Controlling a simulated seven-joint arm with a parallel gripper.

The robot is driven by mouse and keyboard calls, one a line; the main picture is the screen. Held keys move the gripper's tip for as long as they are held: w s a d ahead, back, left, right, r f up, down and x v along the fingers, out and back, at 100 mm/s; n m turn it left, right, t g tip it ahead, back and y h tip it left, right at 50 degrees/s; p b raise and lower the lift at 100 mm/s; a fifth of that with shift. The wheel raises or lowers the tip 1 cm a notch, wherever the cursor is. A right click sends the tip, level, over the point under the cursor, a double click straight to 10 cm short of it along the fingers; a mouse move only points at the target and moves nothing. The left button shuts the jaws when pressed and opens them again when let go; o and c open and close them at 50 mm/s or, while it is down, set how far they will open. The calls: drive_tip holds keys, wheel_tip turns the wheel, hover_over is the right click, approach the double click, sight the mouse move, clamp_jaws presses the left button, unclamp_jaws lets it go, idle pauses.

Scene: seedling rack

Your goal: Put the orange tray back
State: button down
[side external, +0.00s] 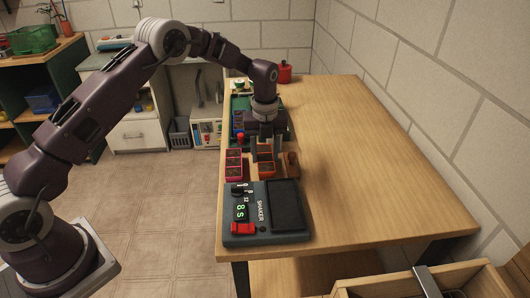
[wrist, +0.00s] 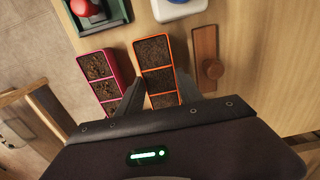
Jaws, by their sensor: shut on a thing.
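The orange tray (side external: 265,168) is a narrow, divided tray of dark soil on the wooden table. My gripper (side external: 266,147) points down over it and is shut on it. In the wrist view, the fingers of my gripper (wrist: 160,90) lie on either side of the orange tray (wrist: 158,68). Its lower end is hidden behind my gripper. I cannot tell whether the tray touches the table. A pink tray of soil (side external: 234,164) stands to its left, apart from it, and also shows in the wrist view (wrist: 100,78).
A brown wooden block with a knob (side external: 292,164) lies just right of the orange tray. The dark shaker (side external: 267,226) stands in front, at the table's near left corner. A green item (side external: 275,107) lies behind my gripper. The table's right side (side external: 360,150) is clear.

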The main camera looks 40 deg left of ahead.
drive_tip(key=shift+f, duration=0.5)
drive_tip(key=c, duration=0.7)
unclamp_jaws()
wheel_tip(320, 180, up, 11)
drive_tip(key=s+n, duration=0.1)
drive_tip(key=n, duration=0.1)
drive_tip(key=s+d+r+n+t, duration=0.1)
drive_tip(key=s+r+n+t, duration=0.2)
drive_tip(key=s+r+n, duration=0.85)
drive_tip(key=s+d+r+n+t, duration=0.1)
drive_tip(key=s+r+n+t, duration=0.1)
drive_tip(key=s+n, duration=1.1)
drive_tip(key=s+r, duration=0.1)
drive_tip(key=s, duration=1)
drive_tip(key=shift+s+t, duration=0.3)
drive_tip(key=shift+s, duration=0.05)
